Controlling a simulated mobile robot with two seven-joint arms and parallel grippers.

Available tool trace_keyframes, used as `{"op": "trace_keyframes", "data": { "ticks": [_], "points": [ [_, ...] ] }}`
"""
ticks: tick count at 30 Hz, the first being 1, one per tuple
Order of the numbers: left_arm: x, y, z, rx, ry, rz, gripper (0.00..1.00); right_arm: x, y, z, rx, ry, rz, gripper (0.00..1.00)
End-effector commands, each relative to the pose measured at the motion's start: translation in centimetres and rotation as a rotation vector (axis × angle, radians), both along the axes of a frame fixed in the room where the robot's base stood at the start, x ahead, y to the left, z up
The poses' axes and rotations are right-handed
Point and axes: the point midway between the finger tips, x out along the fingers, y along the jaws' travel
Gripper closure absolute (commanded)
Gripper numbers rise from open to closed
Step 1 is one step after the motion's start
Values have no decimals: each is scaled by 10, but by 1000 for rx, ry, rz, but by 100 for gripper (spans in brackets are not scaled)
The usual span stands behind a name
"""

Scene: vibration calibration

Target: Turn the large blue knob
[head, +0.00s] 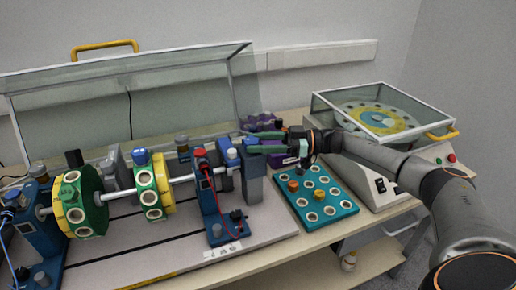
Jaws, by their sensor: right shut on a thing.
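My right gripper (249,145) reaches in from the right, its two green fingers pointing left above the right end of the shaft rig. It is shut on a small blue part (248,140), which I take to be the large blue knob. Only a bit of blue shows at the fingertips, and the rest is hidden. The grey block (254,185) stands below the fingertips. My left gripper is not in view.
The rig's shaft carries green-yellow discs (80,200), with its clear cover (140,85) raised behind. A purple box (262,122) is behind my fingers. A teal tray (318,212) lies below my wrist. A glass-covered disc machine (375,115) stands right.

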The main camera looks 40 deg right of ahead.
Motion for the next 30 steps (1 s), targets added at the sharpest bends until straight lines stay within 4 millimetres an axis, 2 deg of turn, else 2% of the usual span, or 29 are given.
{"op": "trace_keyframes", "data": {
  "ticks": [7,22,23,26,30],
  "points": [
    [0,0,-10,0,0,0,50,2,-1,0,3,-3,65,100],
    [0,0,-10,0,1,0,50,2,0,1,4,-3,83,100],
    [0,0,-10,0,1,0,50,2,0,1,5,-3,83,42],
    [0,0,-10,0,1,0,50,2,0,1,4,-3,83,32],
    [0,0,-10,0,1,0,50,2,0,1,3,-2,83,32]
  ]
}}
